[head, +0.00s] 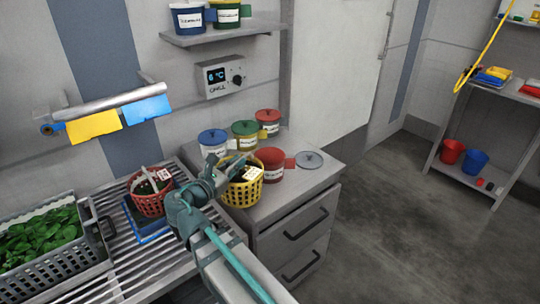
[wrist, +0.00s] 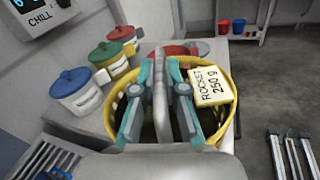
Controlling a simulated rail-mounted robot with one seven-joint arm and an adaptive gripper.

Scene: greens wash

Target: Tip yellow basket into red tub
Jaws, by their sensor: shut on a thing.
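The yellow basket (head: 243,188) is upright at the left end of the grey counter. It carries a label reading "ROCKET 250 g" (wrist: 212,87), and dark contents show inside. My gripper (head: 238,162) is shut on the basket's pale arched handle (wrist: 182,100), with one finger on each side of it in the wrist view. The red tub (head: 271,168) stands just right of the basket, and its inside is hard to see. In the wrist view the red tub (wrist: 168,51) is mostly hidden behind the basket and my fingers.
A grey lid (head: 310,160) lies right of the red tub. Lidded blue (head: 213,145), green (head: 246,137) and red (head: 268,122) tubs stand behind. A red basket (head: 150,195) and a crate of greens (head: 40,245) are on the slatted rack at left.

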